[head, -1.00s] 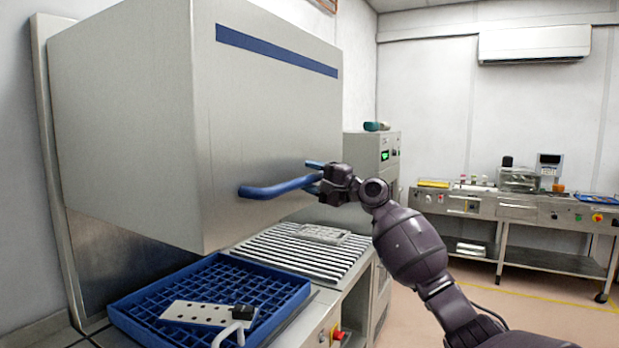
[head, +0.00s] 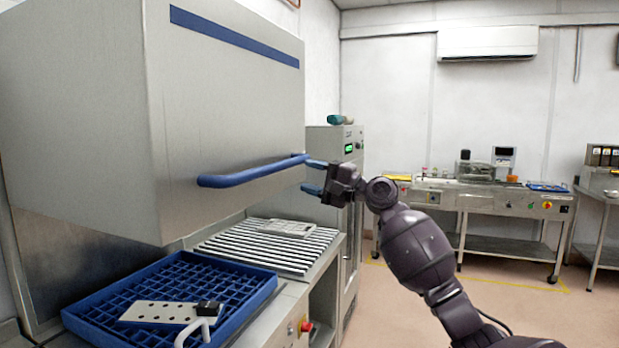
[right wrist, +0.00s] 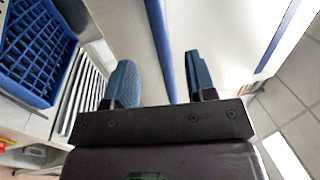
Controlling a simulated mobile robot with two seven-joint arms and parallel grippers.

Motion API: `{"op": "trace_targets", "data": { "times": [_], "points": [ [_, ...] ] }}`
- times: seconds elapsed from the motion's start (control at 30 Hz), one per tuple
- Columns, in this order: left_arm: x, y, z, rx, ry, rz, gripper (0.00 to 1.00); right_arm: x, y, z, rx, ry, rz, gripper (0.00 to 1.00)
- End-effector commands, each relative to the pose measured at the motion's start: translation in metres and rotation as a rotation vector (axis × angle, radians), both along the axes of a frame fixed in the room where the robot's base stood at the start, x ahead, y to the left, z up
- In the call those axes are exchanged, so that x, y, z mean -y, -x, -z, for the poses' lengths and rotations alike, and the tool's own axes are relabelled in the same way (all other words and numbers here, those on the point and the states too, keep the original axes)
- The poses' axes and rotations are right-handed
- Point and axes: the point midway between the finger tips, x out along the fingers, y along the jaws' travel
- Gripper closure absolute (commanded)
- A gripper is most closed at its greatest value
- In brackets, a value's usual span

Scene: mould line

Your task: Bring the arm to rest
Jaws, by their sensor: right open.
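My right gripper (head: 315,176) is open and empty, with blue fingertips, at the right end of the blue handle bar (head: 250,174) on the big steel hood (head: 225,110). In the head view the upper fingertip overlaps or lies close to the bar's end; I cannot tell whether they touch. In the right wrist view the gripper (right wrist: 160,82) shows its two fingers spread wide with nothing between them but part of the handle bar (right wrist: 160,45) beyond. The hood is raised above the counter. My left gripper is not in view.
Under the hood, a blue rack (head: 245,283) holds a pale perforated plate (head: 160,312) with a dark block. A light mould plate (head: 287,228) lies on the slatted bed (head: 265,249). A grey cabinet (head: 350,170) stands behind. Open floor lies to the right, before a steel bench (head: 480,195).

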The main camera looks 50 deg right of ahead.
Motion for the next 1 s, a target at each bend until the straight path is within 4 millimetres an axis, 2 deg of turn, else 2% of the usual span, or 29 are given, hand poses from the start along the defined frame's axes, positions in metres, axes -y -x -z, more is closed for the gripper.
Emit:
{"op": "trace_targets", "data": {
  "times": [0.47, 0.57, 0.73, 0.87, 0.97, 1.0],
  "points": [
    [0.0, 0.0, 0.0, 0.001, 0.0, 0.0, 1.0, 0.0, 0.0, -0.001, 0.017, 0.038, 0.01, 0.49],
    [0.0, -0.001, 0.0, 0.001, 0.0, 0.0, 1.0, 0.006, -0.002, -0.001, 0.055, 0.143, 0.07, 0.49],
    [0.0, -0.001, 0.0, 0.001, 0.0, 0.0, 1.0, 0.011, -0.012, 0.005, 0.116, 0.478, 0.25, 0.49],
    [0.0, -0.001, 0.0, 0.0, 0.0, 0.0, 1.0, 0.0, -0.026, 0.039, 0.122, 0.744, 0.354, 0.49],
    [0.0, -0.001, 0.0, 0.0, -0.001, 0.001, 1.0, -0.012, -0.034, 0.085, 0.103, 0.951, 0.405, 0.49],
    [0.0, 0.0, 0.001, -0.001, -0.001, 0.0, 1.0, -0.018, -0.036, 0.106, 0.092, 1.034, 0.419, 0.49]
  ]
}}
